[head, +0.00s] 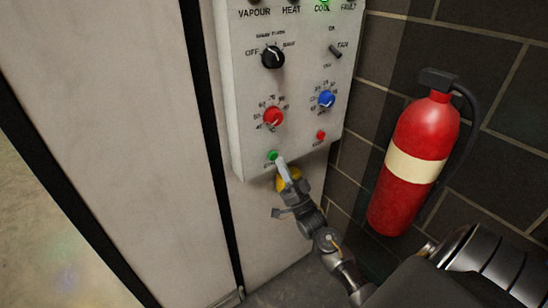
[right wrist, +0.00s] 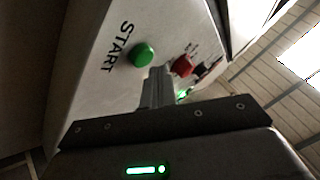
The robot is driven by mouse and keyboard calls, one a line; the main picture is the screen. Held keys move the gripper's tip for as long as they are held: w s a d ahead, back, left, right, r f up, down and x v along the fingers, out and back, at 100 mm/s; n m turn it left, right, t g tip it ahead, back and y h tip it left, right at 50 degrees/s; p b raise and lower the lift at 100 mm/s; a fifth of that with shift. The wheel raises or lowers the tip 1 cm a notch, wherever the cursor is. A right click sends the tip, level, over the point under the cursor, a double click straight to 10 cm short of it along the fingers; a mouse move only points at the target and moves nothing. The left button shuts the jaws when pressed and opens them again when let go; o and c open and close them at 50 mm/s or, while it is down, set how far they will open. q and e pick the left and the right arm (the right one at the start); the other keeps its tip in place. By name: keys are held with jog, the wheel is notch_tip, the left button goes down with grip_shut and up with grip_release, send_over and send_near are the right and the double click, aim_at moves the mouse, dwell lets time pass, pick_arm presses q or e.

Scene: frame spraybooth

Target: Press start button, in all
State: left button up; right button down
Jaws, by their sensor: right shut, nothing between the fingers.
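The green start button (head: 272,155) is at the lower left of the white control panel (head: 240,110). In the right wrist view the green button (right wrist: 142,55) stands out from the panel beside the word START. My right gripper (head: 281,161) is shut and empty. Its tips are just right of and slightly below the button in the head view. In the right wrist view the shut fingers (right wrist: 158,78) point at the panel close to the button; I cannot tell whether they touch it. My left gripper is not in view.
A red button (head: 321,135) is to the right of the green one. Above are a red knob (head: 273,117), a blue knob (head: 327,99) and a black selector (head: 272,57). The COOL lamp glows green. A fire extinguisher (head: 420,140) hangs on the right wall.

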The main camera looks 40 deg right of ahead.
jog(key=shift+w, duration=0.1)
dwell(0.6)
jog(key=shift+w, duration=0.35)
jog(key=shift+w+b, duration=0.4)
jog(key=shift+w, duration=0.05)
dwell(0.6)
jog(key=shift+s, duration=0.15)
jog(key=shift+s+p, duration=0.4)
jog(key=shift+s, duration=0.4)
jog(key=s+p, duration=0.2)
jog(key=s, duration=0.3)
dwell(0.4)
